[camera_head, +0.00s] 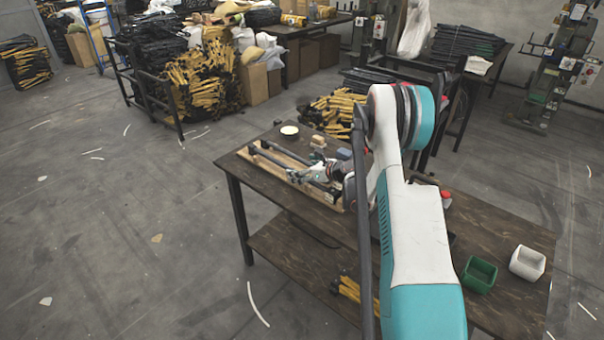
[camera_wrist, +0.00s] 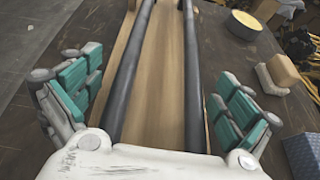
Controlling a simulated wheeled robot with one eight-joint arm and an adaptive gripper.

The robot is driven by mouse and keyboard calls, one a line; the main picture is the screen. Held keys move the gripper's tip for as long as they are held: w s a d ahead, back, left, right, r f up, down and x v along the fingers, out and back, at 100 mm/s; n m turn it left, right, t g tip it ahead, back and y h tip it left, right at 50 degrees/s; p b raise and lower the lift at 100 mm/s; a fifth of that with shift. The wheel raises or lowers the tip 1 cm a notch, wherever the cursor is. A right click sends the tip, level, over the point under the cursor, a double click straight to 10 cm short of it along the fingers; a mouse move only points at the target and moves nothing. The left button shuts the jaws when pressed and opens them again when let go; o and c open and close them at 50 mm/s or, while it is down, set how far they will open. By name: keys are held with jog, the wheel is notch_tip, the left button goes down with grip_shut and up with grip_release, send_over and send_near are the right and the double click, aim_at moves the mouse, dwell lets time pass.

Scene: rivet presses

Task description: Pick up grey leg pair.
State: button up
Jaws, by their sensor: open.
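The grey leg pair (camera_head: 284,154) is two long dark grey tubes lying side by side along a light wooden board on the table. In the wrist view the leg pair (camera_wrist: 191,75) runs away from me, with bare wood of the board (camera_wrist: 160,60) between the tubes. My gripper (camera_head: 322,174) is low over the near part of the pair. In the wrist view my gripper (camera_wrist: 157,98) is open, its teal-padded fingers spread outside the two tubes, one on each side. The palm hides the tubes' near ends. I cannot tell whether the fingers touch the board.
Yellow-black bundles stand behind.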

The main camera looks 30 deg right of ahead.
jog(key=shift+r, duration=0.1)
jog(key=c, duration=1.5)
jog(key=shift+r, duration=0.1)
notch_tip(320, 180, up, 20)
jog(key=p, duration=0.7)
jog(key=s+a+r, duration=0.4)
jog(key=s+a, duration=0.4)
jog(key=a, duration=0.5)
jog(key=s+a+r, duration=0.3)
jog(key=s+a, duration=0.6)
jog(key=a, duration=0.5)
jog(key=shift+s+r, duration=0.15)
jog(key=shift+r, duration=0.25)
